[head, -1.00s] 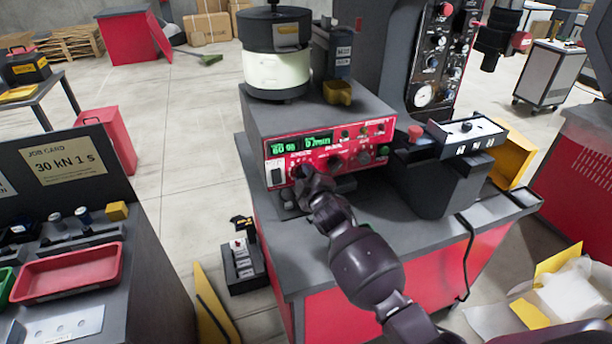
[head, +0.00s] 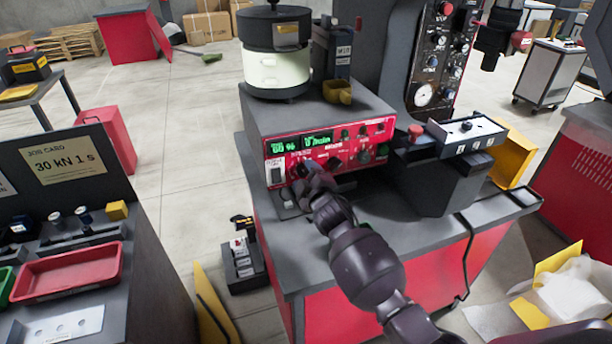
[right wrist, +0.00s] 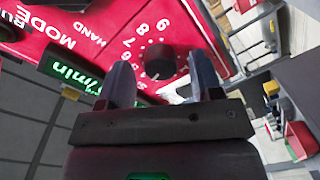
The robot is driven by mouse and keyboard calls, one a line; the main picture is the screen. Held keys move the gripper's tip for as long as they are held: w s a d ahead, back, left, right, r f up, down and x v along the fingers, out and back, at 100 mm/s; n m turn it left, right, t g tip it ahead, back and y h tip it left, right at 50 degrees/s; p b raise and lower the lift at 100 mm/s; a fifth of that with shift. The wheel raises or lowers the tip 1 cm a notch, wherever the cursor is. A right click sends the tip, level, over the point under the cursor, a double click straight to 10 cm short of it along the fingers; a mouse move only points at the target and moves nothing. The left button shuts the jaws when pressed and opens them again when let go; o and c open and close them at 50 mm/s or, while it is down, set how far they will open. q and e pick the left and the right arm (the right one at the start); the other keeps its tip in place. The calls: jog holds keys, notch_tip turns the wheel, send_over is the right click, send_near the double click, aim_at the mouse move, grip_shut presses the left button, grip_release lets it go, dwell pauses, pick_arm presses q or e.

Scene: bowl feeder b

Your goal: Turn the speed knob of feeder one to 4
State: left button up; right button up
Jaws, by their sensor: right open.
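In the head view, feeder one's red control panel (head: 378,138) has two green displays (head: 300,143) and several dark knobs. My right gripper (head: 303,177) is close in front of its lower left part and hides some of it. In the right wrist view, a dark round knob (right wrist: 160,62) sits on the red panel, with white numerals, 6 to 9 readable, around it. My open right gripper (right wrist: 163,84) shows there with one finger on each side of the knob. Contact and the knob's pointer setting cannot be made out. My left gripper is out of view.
A dark box with a red button (head: 416,131) stands to the right of the panel. A job card (head: 62,165) and red tray (head: 68,272) are at left.

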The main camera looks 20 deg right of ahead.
jog(key=s, duration=1)
jog(key=shift+s+d+r, duration=0.15)
jog(key=shift+s+d, duration=0.1)
jog(key=shift+d, duration=0.1)
jog(key=s+d+f+m+g, duration=0.2)
jog(key=s+f+m, duration=0.2)
jog(key=s, duration=0.4)
jog(key=s+d+f+m+g, duration=0.2)
jog(key=s+f, duration=0.4)
jog(key=s, duration=0.3)
jog(key=s+d+f+m+g+h, duration=0.1)
jog(key=s+d+f+m, duration=0.1)
jog(key=s+f+m, duration=0.3)
jog(key=s, duration=0.4)
jog(key=shift+d+f+m+g, duration=0.25)
jog(key=shift+d+m+g, duration=0.05)
jog(key=shift+d+g, duration=0.1)
